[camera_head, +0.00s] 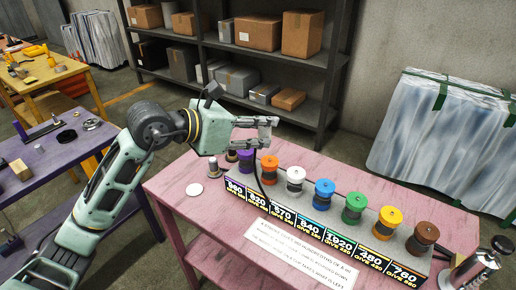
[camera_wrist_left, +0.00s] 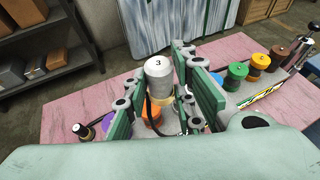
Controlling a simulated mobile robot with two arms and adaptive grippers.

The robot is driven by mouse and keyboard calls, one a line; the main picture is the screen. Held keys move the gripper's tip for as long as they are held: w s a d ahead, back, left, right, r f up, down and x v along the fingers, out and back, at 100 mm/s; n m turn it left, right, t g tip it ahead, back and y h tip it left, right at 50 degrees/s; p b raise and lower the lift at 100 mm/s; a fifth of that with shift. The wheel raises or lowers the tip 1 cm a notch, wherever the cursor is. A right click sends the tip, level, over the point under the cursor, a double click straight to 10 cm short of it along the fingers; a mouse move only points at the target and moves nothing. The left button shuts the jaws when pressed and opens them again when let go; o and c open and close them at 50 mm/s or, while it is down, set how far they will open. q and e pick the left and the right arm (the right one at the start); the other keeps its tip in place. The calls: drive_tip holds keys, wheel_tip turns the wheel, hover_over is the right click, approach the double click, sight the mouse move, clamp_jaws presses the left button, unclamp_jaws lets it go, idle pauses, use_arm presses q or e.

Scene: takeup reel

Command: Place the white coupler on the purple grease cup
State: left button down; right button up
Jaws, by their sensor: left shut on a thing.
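My left gripper (camera_head: 272,133) is shut on the white coupler (camera_wrist_left: 158,75), a pale cylinder marked "3" that stands between the fingers in the left wrist view. In the head view the fingers hide most of it. A thin black hose (camera_head: 259,175) hangs down below the gripper. The purple grease cup (camera_head: 245,159) is at the left end of the row, below and slightly left of the fingertips, and partly hidden. It also shows in the left wrist view (camera_wrist_left: 108,121). The held coupler is above the row and apart from the purple cup. My right gripper is not in view.
Orange (camera_head: 269,165), white (camera_head: 295,175), blue (camera_head: 323,190) and more coloured cups stand close together on the grey rack. A small cylinder (camera_head: 214,168) and a white disc (camera_head: 194,189) are at the left of the pink table (camera_head: 190,220). A metal device (camera_head: 475,268) stands far right.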

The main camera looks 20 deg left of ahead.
use_arm(q)
drive_tip(key=w+a+f+p, duration=0.1)
drive_tip(key=w+a+f, duration=0.1)
drive_tip(key=w+a+f+p, duration=0.1)
drive_tip(key=w+a+f, duration=0.1)
drive_tip(key=w, duration=0.1)
drive_tip(key=w+a+f, duration=0.2)
drive_tip(key=w+a, duration=0.1)
drive_tip(key=shift+p, duration=0.4)
drive_tip(key=shift+w+a+f, duration=0.25)
drive_tip(key=shift+w+f, duration=0.1)
drive_tip(key=shift+f, duration=0.05)
wheel_tip(320, 180, down, 3)
drive_tip(key=shift+f+p, duration=0.1)
drive_tip(key=shift+p, duration=0.7)
drive_tip(key=shift+a+f, duration=0.1)
drive_tip(key=shift+f, duration=0.2)
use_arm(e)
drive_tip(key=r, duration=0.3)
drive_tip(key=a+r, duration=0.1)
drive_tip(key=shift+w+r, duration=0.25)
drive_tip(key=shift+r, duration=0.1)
use_arm(q)
drive_tip(key=shift+f, duration=0.1)
